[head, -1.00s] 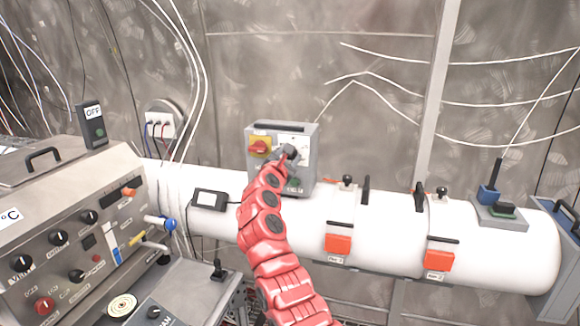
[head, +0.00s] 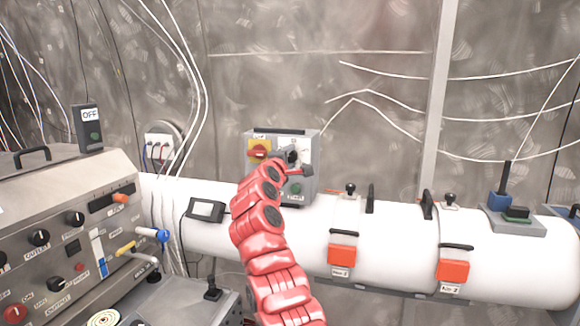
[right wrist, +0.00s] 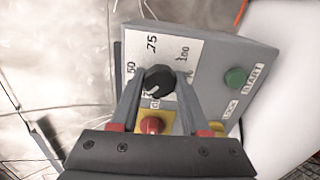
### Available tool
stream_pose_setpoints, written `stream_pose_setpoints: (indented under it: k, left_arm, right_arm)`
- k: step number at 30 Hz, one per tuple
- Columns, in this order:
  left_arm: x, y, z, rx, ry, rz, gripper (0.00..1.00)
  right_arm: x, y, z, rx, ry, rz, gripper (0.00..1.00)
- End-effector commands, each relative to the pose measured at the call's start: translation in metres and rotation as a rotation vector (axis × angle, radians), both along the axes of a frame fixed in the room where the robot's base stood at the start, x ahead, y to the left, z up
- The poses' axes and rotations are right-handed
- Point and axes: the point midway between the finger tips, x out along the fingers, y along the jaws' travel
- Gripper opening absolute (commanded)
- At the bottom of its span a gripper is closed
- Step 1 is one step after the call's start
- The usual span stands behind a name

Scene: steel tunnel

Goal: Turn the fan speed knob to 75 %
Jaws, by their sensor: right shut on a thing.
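The fan speed knob (right wrist: 158,82) is round and black with a white mark on its lower left side in the right wrist view. Its white dial plate (right wrist: 134,47) reads 50, 75 and 100; the mark sits below the 50 side, away from the 75. My right gripper (right wrist: 158,98) is shut on the knob, a grey finger on each side. In the head view my right gripper (head: 290,163) is at the front of the grey control box (head: 308,183) and hides much of the dial. My left gripper is not in view.
A red switch on a yellow plate (head: 259,150) is left of the dial, and a green start button (right wrist: 236,78) is on the same box. The box stands on a white tube (head: 400,225) with orange latches. A grey console (head: 60,225) is at left.

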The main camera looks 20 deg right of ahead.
Motion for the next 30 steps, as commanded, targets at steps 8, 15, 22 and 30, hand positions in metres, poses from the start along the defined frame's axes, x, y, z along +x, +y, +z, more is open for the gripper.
stream_pose_setpoints:
  k: [8, 15, 22, 30]
  left_arm:
    - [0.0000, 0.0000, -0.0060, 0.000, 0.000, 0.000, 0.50]
    - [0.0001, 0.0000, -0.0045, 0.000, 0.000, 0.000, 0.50]
    - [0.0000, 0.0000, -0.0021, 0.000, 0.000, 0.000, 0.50]
    - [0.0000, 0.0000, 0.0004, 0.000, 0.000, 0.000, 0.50]
  right_arm:
    - [0.0006, 0.0013, -0.0016, 0.219, -0.143, 0.002, 0.00]
    - [0.0005, 0.0001, -0.0007, 0.407, -0.270, -0.001, 0.00]
    - [0.0004, 0.0004, -0.0004, 0.587, -0.392, 0.000, 0.00]
    - [0.0002, 0.0001, -0.0003, 0.800, -0.536, 0.000, 0.00]
